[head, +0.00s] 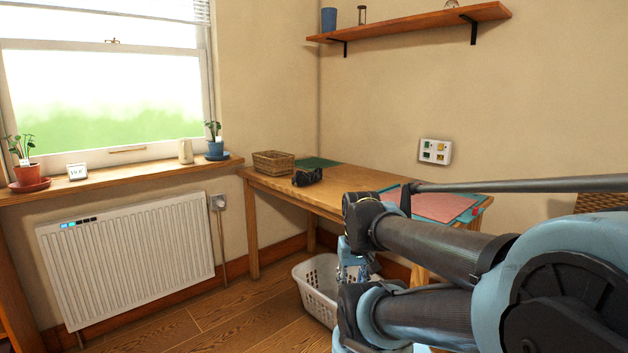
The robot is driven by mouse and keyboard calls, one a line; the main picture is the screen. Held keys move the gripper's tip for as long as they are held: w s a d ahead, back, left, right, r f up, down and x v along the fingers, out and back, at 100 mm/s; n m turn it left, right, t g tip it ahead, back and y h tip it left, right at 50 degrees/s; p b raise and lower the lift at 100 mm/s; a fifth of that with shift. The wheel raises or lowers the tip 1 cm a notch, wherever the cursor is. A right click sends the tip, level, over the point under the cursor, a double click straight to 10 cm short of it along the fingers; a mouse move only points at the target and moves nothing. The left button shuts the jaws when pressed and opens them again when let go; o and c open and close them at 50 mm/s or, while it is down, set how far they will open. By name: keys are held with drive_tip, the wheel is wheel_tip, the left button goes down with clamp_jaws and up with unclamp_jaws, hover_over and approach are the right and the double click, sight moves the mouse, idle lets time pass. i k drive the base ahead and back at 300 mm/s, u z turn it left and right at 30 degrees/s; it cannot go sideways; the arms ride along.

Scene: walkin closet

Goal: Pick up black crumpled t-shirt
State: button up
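A small black, lumpy item (308,176) lies on the wooden table (268,184), in front of the wicker basket. It is the only black cloth-like thing I can make out, and it is too small to be sure that it is the t-shirt. My arm (430,245) fills the lower right of the head view and covers part of the table and the laundry basket. My gripper's fingers cannot be made out; the arm's far end is hidden behind its own links.
A white laundry basket (316,298) stands on the floor below the table. A wicker basket (273,162), green mat (318,162) and pink cloth or board (440,206) are on the table. A radiator (130,255) is under the window. Floor at lower left is clear.

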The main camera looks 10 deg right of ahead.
sight(302, 179)
drive_tip(key=i, duration=0.85)
drive_tip(key=u, duration=0.05)
